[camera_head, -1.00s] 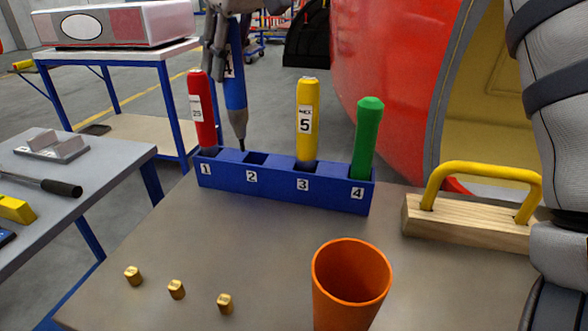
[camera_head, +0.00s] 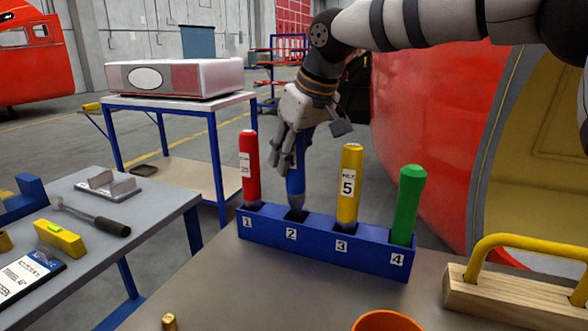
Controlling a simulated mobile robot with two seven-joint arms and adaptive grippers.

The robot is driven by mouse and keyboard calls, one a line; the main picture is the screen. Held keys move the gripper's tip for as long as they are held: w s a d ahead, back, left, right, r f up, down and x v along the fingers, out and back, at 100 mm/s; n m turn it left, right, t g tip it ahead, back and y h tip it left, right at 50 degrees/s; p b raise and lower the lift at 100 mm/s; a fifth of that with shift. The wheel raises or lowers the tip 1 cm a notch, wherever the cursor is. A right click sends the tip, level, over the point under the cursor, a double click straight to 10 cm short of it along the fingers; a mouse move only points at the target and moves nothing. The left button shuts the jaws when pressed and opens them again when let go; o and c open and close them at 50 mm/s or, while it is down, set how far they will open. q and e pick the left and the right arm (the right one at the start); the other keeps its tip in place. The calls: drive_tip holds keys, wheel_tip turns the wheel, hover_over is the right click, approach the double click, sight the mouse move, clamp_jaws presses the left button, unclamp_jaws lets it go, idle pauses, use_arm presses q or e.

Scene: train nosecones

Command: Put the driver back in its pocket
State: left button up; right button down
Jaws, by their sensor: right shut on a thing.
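The blue driver (camera_head: 296,190) stands nearly upright with its lower end in pocket 2 of the blue rack (camera_head: 322,243). My right gripper (camera_head: 292,160) is shut on the upper part of its handle, and its fingers hide part of it. The red driver (camera_head: 250,170) is in pocket 1, the yellow driver (camera_head: 348,185) in pocket 3 and the green driver (camera_head: 407,203) in pocket 4. I cannot tell how deep the blue driver sits. My left gripper is not in view.
A wooden block with a yellow handle (camera_head: 510,286) lies right of the rack. The rim of an orange cup (camera_head: 388,321) and a brass piece (camera_head: 170,322) are at the front. A side table with a hammer (camera_head: 95,217) stands left.

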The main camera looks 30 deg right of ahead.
sight(293, 176)
drive_tip(key=f, duration=0.3)
drive_tip(key=shift+s+d+g, duration=0.1)
drive_tip(key=shift+d+g, duration=0.1)
drive_tip(key=shift+g, duration=0.1)
drive_tip(key=c, duration=1.2)
unclamp_jaws()
drive_tip(key=shift+f, duration=0.4)
drive_tip(key=shift+s+f, duration=0.1)
drive_tip(key=shift+f, duration=0.15)
drive_tip(key=v, duration=1.3)
drive_tip(key=shift+w+r, duration=0.2)
drive_tip(key=shift+w, duration=0.15)
